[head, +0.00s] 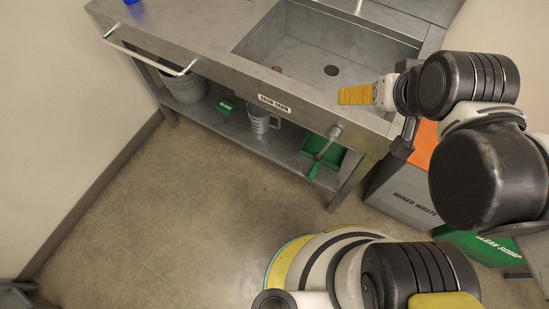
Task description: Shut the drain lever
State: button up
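The drain lever (326,145) is a metal arm on a round pivot at the front face of the steel sink bench (300,114). It slants down and to the left from the pivot, towards a green grip (315,171) below the bench edge. My gripper (345,95) appears to be the pale end with a ribbed yellow tip, pointing left over the front right of the sink basin. It is apart from the lever in the picture, above and to its right. Its fingers cannot be told apart, and I see nothing clearly held.
The basin (300,62) has a dark drain hole. A lower shelf holds a grey bucket (184,88), a metal jug (262,122) and a green tray (331,153). A grey mixed waste bin (400,190) stands right. A towel rail (146,56) juts out left. The floor in front is clear.

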aim_at(334, 135)
jog(key=j, duration=0.2)
jog(key=k+l+z, duration=0.15)
jog(key=k, duration=0.3)
jog(key=k+l+z, duration=0.15)
jog(key=k+l, duration=0.3)
